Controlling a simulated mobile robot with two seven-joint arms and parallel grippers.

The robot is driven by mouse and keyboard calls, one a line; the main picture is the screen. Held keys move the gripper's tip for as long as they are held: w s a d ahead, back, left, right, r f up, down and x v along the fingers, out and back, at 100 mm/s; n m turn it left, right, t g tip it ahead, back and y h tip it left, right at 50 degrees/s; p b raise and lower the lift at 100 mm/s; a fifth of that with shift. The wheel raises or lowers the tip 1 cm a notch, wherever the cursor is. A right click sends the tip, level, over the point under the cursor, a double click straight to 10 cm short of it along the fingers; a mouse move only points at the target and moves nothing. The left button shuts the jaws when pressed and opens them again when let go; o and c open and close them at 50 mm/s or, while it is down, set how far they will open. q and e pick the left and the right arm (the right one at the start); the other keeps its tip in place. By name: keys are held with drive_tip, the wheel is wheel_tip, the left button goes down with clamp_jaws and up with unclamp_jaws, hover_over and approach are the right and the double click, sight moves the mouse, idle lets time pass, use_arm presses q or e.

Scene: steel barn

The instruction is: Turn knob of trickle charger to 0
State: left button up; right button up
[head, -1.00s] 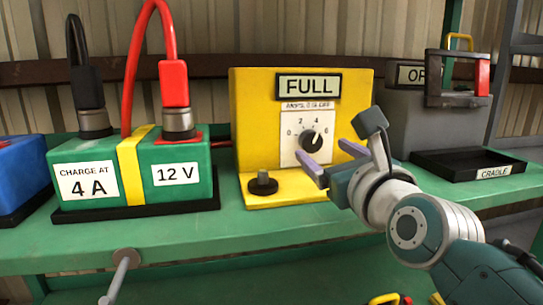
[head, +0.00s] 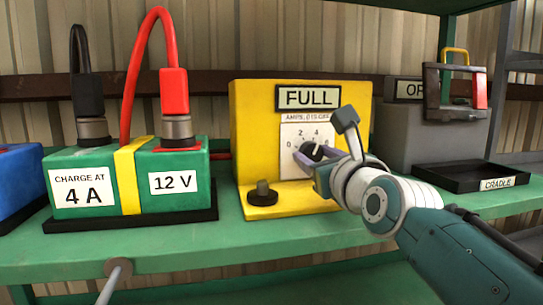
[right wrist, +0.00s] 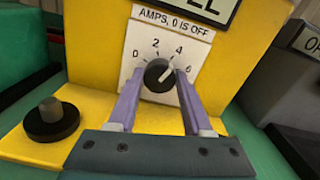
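The trickle charger (head: 250,120) is a yellow box with a "FULL" sign, on the green bench. Its black knob (right wrist: 159,75) sits on a white dial plate (right wrist: 140,52) marked 0, 2, 4, 6 and "AMPS, 0 IS OFF". The white pointer aims up and right, between 4 and 6. My right gripper (right wrist: 160,78) has its two purple fingers on either side of the knob, tips close to its rim. They look open; I cannot tell whether they touch it. In the head view the right gripper (head: 314,160) partly hides the dial. My left gripper is not in view.
A black round post (head: 262,193) stands on the charger's front ledge. Left is a green battery (head: 130,205) with black and red clamps, labelled "CHARGE AT 4 A" and "12 V". Right are a grey box (head: 400,130) and a black cradle tray (head: 455,177).

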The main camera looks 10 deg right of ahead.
clamp_jaws()
drive_tip(key=shift+n, duration=0.4)
drive_tip(key=n+p, duration=0.1)
drive_tip(key=n, duration=0.1)
drive_tip(key=shift+n+p, duration=0.3)
drive_tip(key=shift+p, duration=0.05)
drive_tip(key=n+p, duration=0.1)
drive_tip(key=n, duration=0.3)
drive_tip(key=shift+n, duration=0.3)
drive_tip(key=n+p, duration=0.1)
drive_tip(key=n, duration=0.3)
drive_tip(key=shift+n, duration=0.3)
drive_tip(key=n+p, duration=0.1)
drive_tip(key=n, duration=0.4)
drive_tip(key=shift+n, duration=0.3)
drive_tip(key=o, duration=0.5)
unclamp_jaws()
